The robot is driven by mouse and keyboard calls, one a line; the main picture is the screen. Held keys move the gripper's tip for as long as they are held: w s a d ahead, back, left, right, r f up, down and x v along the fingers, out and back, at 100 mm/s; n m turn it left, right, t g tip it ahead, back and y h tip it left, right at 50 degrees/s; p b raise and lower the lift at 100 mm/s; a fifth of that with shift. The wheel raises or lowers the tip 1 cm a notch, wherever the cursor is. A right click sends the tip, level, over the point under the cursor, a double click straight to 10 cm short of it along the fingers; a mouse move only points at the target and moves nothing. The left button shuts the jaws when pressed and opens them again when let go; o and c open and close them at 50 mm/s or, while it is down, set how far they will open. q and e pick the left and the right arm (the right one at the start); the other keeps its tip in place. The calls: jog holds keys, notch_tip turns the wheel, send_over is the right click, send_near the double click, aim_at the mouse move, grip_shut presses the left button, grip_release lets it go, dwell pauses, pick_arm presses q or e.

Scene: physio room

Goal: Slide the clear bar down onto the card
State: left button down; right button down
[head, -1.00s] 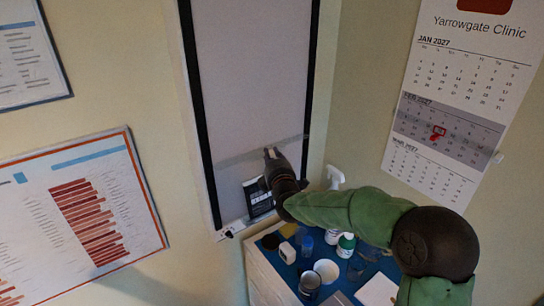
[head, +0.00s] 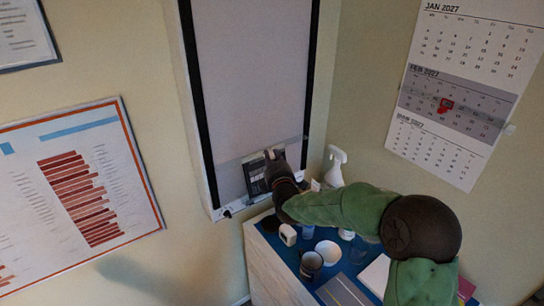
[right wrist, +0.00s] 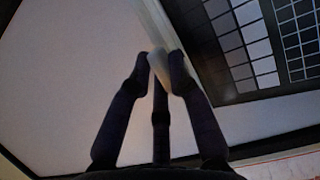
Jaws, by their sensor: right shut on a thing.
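The clear bar (head: 230,167) is a pale see-through strip across the lower part of the tall white panel (head: 250,80). The dark card (head: 256,184) leans upright at the panel's bottom, partly hidden by my gripper. In the head view the bar crosses the card's upper part. My right gripper (head: 271,156) is at the bar. In the right wrist view its fingers (right wrist: 160,62) are closed on a pale, translucent piece of the bar (right wrist: 153,25). The card (right wrist: 245,40) shows there with grids of grey squares, close beside the fingers. My left gripper is not in view.
Below the panel is a blue-topped cabinet (head: 298,262) with a white spray bottle (head: 334,165), a dark cup (head: 311,265) and a white bowl (head: 328,252). A wall calendar (head: 455,90) hangs at right, a framed chart (head: 80,190) at left.

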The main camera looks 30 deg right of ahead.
jog(key=shift+r, duration=0.1)
jog(key=c, duration=1.1)
grip_release()
jog(key=shift+c, duration=0.2)
jog(key=v, duration=1.2)
